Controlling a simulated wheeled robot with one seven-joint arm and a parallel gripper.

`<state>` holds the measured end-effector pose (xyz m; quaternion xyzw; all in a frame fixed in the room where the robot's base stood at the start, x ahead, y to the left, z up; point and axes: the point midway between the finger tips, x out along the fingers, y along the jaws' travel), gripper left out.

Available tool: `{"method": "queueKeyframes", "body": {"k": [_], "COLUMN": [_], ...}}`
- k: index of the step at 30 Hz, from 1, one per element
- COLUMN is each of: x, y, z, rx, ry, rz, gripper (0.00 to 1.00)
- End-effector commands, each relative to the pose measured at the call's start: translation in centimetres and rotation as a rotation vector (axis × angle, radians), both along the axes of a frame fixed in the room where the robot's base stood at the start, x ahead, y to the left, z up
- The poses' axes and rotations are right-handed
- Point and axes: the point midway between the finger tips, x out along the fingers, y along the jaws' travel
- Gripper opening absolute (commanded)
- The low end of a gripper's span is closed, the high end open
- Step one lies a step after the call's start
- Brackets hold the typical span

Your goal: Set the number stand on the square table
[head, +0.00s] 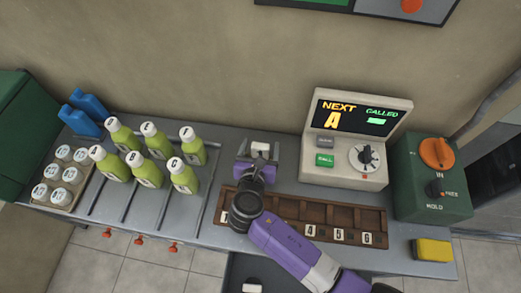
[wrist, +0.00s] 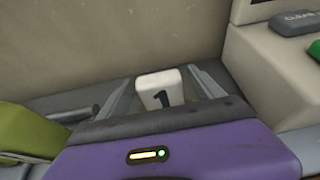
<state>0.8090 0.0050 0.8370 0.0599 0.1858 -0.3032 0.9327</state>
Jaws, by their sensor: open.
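A white number stand (wrist: 160,90) marked 1 shows in the wrist view between the two fingers of my gripper (wrist: 163,88). The fingers are apart, with a visible gap on each side of the stand. In the head view my gripper (head: 258,156) is over the back of the counter, behind the wooden rack, and the white stand (head: 261,147) shows at its fingertips. The stand's base is hidden, so I cannot tell what it rests on. No square table can be made out for certain.
The wooden rack (head: 361,210) holds stands marked 4, 5 and 6. Several green bottles (head: 145,169) stand left of my gripper. The display machine (head: 345,158) and a green box (head: 425,190) are to the right. A yellow sponge (head: 433,250) lies at the front right.

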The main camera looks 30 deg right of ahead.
Motion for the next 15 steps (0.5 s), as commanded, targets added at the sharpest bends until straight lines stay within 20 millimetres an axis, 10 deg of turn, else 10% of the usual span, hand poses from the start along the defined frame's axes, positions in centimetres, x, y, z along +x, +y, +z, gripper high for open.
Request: {"method": "queueKeyframes", "body": {"k": [15], "x": [1.8], "y": [-1.4], "z": [-0.9], "rx": [0.001], "ry": [-0.001], "rz": [0.0], "gripper": [0.67]}}
